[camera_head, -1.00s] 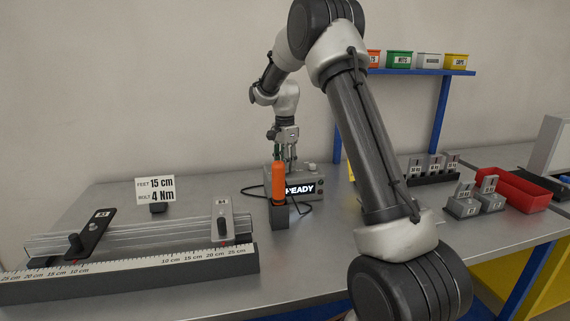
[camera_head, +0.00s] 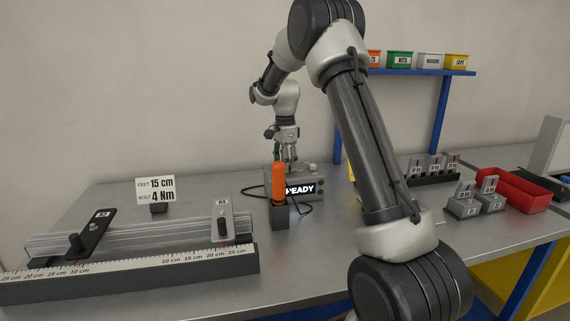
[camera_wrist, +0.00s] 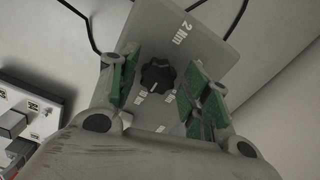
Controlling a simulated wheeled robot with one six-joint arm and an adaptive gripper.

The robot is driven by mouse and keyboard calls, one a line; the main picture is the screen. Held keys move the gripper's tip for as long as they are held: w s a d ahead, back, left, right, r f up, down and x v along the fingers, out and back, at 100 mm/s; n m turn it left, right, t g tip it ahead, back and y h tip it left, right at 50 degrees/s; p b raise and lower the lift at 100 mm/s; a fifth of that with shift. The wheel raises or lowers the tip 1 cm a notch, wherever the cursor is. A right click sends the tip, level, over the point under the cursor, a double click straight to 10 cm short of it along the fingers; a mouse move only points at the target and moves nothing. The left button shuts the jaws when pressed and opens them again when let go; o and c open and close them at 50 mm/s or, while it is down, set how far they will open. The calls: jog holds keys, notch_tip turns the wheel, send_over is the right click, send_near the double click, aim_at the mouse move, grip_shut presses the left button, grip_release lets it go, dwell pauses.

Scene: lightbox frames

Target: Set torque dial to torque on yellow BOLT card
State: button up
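A white card (camera_head: 156,190) stands at the back left and reads FEET 15 cm, BOLT 4 Nm; no yellow shows on it. A grey box (camera_head: 318,171) at the back middle has a front display reading READY, partly hidden by an orange-handled tool. In the wrist view, the box's top (camera_wrist: 205,50) carries a black round dial (camera_wrist: 157,75) with small white labels around it and the text 2 Nm. My gripper (camera_wrist: 163,92) is open, its green-padded fingers on either side of the dial, apart from it. In the head view, my gripper (camera_head: 286,155) points down above the box.
The orange-handled tool (camera_head: 278,182) stands in a dark holder before the box. A ruler rail with two sliders (camera_head: 130,275) fills the front left. Grey blocks (camera_head: 462,207) and a red tray (camera_head: 520,192) lie right. A black cable loops beside the box.

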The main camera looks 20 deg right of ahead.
dwell(0.3)
notch_tip(320, 180, up, 12)
dwell(0.4)
dwell(0.4)
